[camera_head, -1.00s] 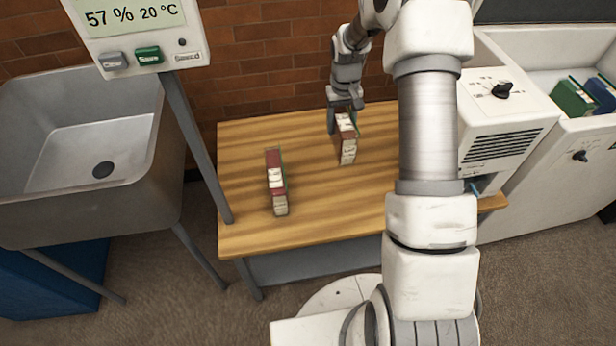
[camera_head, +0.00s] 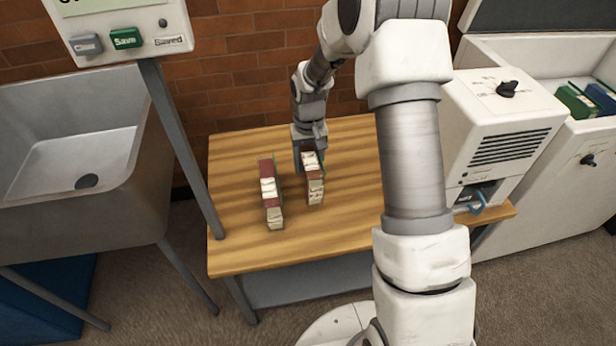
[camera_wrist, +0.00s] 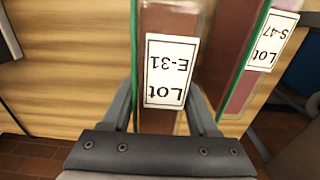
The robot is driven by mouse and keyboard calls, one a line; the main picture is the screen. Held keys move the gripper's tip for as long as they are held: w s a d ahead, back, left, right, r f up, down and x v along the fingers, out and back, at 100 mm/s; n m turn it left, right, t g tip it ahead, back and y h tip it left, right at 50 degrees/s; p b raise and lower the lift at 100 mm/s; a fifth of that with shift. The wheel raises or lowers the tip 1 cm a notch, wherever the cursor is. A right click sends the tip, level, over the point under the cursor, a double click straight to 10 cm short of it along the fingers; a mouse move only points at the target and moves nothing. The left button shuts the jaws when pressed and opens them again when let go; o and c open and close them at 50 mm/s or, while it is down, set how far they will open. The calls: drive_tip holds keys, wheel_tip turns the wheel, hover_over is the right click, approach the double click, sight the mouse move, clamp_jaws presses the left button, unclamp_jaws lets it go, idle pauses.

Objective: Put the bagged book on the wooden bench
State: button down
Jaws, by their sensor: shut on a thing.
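The wooden bench (camera_head: 350,220) stands against the brick wall. My gripper (camera_head: 310,152) is shut on a book labelled Lot E-31 (camera_wrist: 165,125), which shows in the head view (camera_head: 315,188) at the bench. The wrist view shows one finger on each side of it. A second book, labelled Lot S-47 (camera_wrist: 262,55), stands upright on the bench just left of the held one in the head view (camera_head: 271,205). A narrow gap shows between the two books. I cannot tell whether the held book touches the bench top.
A metal sink (camera_head: 75,150) and a post with a control panel (camera_head: 125,30) are at the left. A white machine (camera_head: 505,125) stands at the bench's right end, beside a white chest (camera_head: 590,155) holding green and blue items. The bench's front middle is clear.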

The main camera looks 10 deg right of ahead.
drive_tip(key=shift+a+f+b, duration=0.1)
drive_tip(key=shift+f+b, duration=0.75)
drive_tip(key=shift+f, duration=1.2)
drive_tip(key=shift+f, duration=0.15)
drive_tip(key=shift+c, duration=0.8)
unclamp_jaws()
drive_tip(key=shift+s, duration=0.1)
